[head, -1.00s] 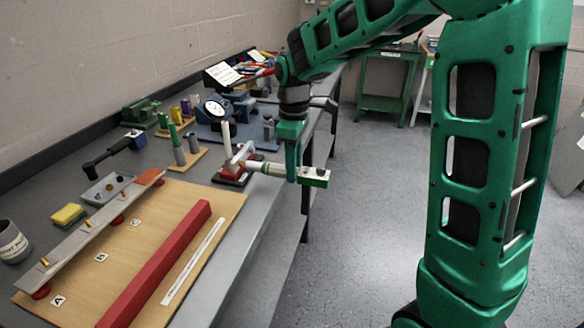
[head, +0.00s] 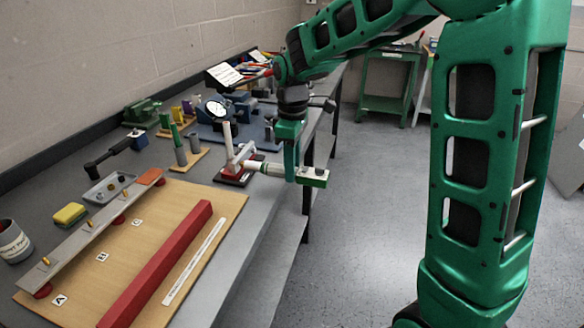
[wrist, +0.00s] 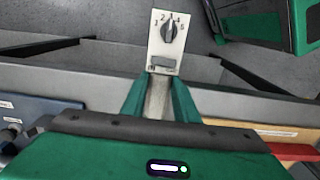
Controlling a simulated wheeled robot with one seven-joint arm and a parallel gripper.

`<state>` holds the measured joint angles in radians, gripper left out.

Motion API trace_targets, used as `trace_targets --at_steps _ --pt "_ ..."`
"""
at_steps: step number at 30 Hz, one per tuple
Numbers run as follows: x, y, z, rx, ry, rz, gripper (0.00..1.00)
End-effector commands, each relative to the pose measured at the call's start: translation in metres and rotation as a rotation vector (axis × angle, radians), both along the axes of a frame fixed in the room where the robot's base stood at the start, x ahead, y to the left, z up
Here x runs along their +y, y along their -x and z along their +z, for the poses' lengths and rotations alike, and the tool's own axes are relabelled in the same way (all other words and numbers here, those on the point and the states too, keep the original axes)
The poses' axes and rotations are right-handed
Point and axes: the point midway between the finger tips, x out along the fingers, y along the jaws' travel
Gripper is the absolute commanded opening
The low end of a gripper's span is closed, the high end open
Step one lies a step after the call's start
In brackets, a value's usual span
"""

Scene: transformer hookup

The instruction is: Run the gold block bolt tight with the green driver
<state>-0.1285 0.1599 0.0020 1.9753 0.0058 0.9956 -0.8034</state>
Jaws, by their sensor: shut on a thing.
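In the wrist view, the driver's numbered dial plate (wrist: 168,38) shows beyond my gripper's fingers (wrist: 158,100). The driver's tip reaches a small stand with a dark base, red block and white upright post (head: 227,138). I cannot tell whether the tip touches it. I cannot make out the gold block bolt there. Small gold pieces (head: 90,223) stand on a grey bar on the wooden board, away from the driver.
The wooden board (head: 205,190) carries a long red bar (head: 160,258), a white strip and letter labels. Behind it are a grey tray (head: 108,188), a yellow sponge (head: 70,213) and a can (head: 12,242). A dial gauge (head: 216,108) stands farther back.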

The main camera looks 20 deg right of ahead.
Motion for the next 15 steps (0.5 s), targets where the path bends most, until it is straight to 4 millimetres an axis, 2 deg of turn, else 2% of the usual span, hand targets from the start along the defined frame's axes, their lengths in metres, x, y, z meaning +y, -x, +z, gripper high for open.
trace_targets --at_steps 15 --pt "0.0076 -0.006 0.0009 -0.001 0.0 0.0 0.0"
